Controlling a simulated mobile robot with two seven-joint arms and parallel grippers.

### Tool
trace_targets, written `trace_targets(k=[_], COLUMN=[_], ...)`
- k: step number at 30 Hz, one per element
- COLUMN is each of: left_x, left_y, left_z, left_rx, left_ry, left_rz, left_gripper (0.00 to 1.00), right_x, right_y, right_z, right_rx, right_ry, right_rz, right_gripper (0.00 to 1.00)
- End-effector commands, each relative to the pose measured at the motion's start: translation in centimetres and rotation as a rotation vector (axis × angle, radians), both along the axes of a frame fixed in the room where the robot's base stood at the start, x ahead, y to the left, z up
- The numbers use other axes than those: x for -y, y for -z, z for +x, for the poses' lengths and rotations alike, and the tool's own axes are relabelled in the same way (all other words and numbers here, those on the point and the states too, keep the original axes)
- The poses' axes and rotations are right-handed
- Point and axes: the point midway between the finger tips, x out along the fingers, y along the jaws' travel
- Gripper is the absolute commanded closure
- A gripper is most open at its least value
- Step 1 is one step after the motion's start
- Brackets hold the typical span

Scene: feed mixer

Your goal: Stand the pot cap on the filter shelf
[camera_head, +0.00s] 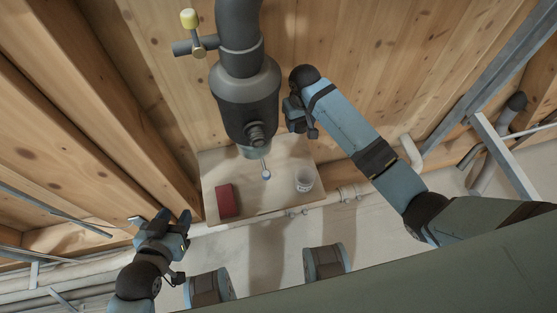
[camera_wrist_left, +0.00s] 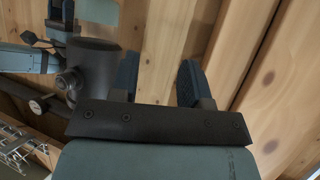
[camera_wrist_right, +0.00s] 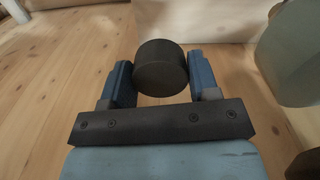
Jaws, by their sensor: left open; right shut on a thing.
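A dark grey round cap (camera_wrist_right: 161,68), which I take to be the pot cap, sits between the two fingers of my right gripper (camera_wrist_right: 160,76) in the right wrist view. My right gripper is shut on it. In the head view this gripper (camera_head: 293,113) is just right of the dark hanging pot (camera_head: 246,97), and I cannot make out the cap there. The pale wooden shelf (camera_head: 272,202), likely the filter shelf, is below the pot. My left gripper (camera_head: 161,218) is open and empty, left of the shelf. Its fingers also show apart in the left wrist view (camera_wrist_left: 157,80).
Bare shelf shows around these.

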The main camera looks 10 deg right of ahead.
Motion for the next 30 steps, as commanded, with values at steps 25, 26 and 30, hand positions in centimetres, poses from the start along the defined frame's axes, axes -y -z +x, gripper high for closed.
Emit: trace_targets(k=[25, 26, 30], left_x=[1.4, 1.5, 2.6], left_y=[-1.3, -1.4, -3.4], left_z=[1.3, 1.4, 2.2], left_rx=[0.146, 0.155, 0.244], left_ry=[0.021, 0.024, 0.043], left_rz=[-0.096, -0.1, -0.149], left_gripper=[0.57, 0.57, 0.57], right_x=[0.0, 0.0, 0.0], right_y=[16.1, 16.5, 18.8], right_z=[-0.1, -0.1, -0.1], right_rx=[0.0, 0.0, 0.001], right_ry=[-0.001, -0.001, -0.001], right_rz=[-0.001, -0.001, -0.001], right_gripper=[0.73, 0.73, 0.73])
